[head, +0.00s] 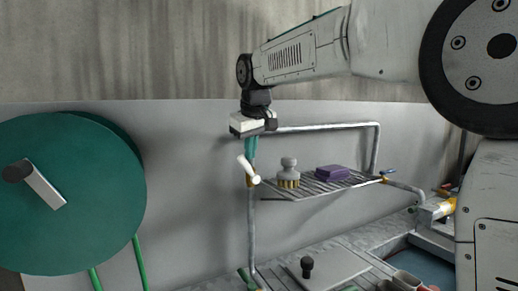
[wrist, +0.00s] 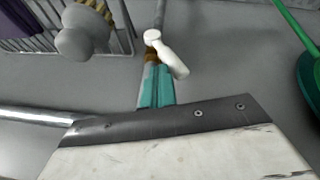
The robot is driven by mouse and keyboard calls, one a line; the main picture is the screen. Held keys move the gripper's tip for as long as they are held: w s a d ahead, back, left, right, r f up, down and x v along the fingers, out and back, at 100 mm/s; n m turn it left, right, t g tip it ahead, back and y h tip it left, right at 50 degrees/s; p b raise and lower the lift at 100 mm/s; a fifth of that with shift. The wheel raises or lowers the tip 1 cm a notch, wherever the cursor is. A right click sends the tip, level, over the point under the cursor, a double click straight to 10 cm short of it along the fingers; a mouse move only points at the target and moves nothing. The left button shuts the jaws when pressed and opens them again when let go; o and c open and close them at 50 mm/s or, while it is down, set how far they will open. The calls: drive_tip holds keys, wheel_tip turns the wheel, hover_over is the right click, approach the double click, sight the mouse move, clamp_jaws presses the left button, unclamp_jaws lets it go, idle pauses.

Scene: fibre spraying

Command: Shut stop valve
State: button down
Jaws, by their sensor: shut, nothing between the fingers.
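A valve with a white lever (head: 249,169) and a brass body sits on a vertical grey pipe (head: 251,220) at the shelf's left end. The lever lies slanted across the pipe. In the wrist view the white lever (wrist: 169,55) shows just beyond my fingertips. My gripper (head: 251,152) points down just above the lever, its teal fingers closed together and empty. The fingers (wrist: 157,80) also show in the wrist view, close to the lever; whether they touch it I cannot tell. A second valve with a blue handle (head: 388,172) is on the pipe at the shelf's right end.
A wire shelf (head: 325,187) holds a grey-knobbed brush (head: 289,174) and a purple block (head: 332,172), right of the lever. A horizontal pipe (head: 320,127) runs behind my gripper. A large green reel (head: 85,200) stands at left. Wall space between reel and pipe is free.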

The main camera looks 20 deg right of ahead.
drive_tip(key=h, duration=0.1)
drive_tip(key=a, duration=0.1)
drive_tip(key=a+f+h, duration=0.1)
drive_tip(key=shift+s+a+n+t+h, duration=0.25)
drive_tip(key=shift+n+t+h, duration=0.05)
drive_tip(key=a+f+n+t+h, duration=0.1)
drive_tip(key=a+f+t+h, duration=0.1)
drive_tip(key=a+f+h, duration=0.2)
drive_tip(key=shift+s+f+h, duration=0.25)
drive_tip(key=shift+s+h, duration=0.1)
drive_tip(key=shift+h, duration=0.85)
drive_tip(key=shift+f, duration=0.25)
drive_tip(key=s+a+r, duration=0.5)
drive_tip(key=a+r, duration=0.2)
drive_tip(key=r, duration=0.2)
drive_tip(key=shift+s, duration=0.15)
